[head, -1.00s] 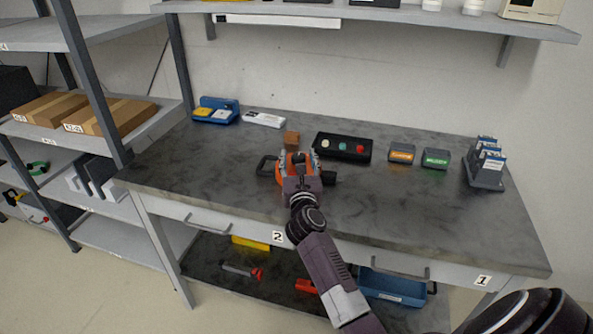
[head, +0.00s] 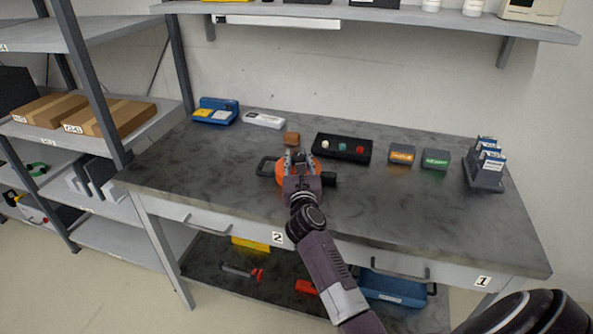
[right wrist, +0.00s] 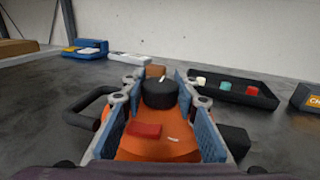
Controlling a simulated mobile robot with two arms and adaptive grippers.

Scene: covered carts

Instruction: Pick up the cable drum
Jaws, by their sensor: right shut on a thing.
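The cable drum is an orange body with a black handle at its left and a black knob on top; it sits on the grey bench in the head view (head: 266,168). It also fills the middle of the right wrist view (right wrist: 150,148). My right gripper (head: 298,156) is over the drum from the front, its blue-padded fingers (right wrist: 172,100) on both sides of the black knob, shut on the drum. The gripper hides part of the drum in the head view. The drum appears to rest on the bench. My left gripper is not in view.
A brown block (head: 291,139) stands just behind the drum. A black tray with coloured knobs (head: 342,148) is close at right. Two small boxes (head: 402,154) and a rack (head: 485,168) stand farther right. The bench front left (head: 190,170) is clear.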

